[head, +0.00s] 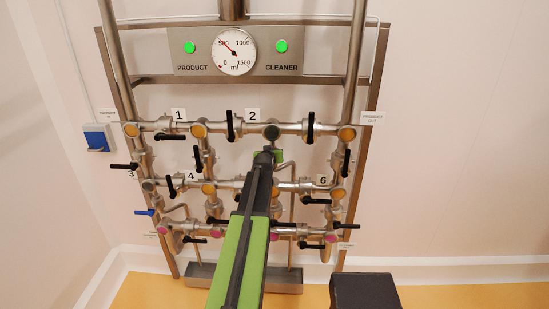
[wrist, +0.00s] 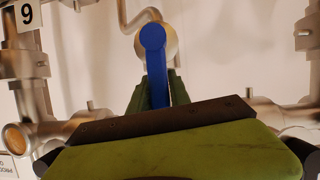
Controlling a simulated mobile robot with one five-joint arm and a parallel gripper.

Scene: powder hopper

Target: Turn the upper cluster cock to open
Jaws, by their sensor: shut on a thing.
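The blue cock lever (wrist: 154,62) shows in the wrist view, with its round hub at the top on a pale metal body (wrist: 171,40) and its arm running almost straight down the picture. My gripper (wrist: 159,92) has its two dark green fingers on either side of the lever arm and is shut on it. In the head view my gripper (head: 268,156) is in the middle of the pipework, just below the upper pipe row. My arm hides this lever there.
Several black-handled valves surround my arm, including the one right of plate 2 (head: 311,127) and the one by plate 6 (head: 316,200). Another blue lever (head: 144,212) is at the lower left. A round gauge (head: 234,52) sits above between two green lamps. A drip tray (head: 202,277) lies below.

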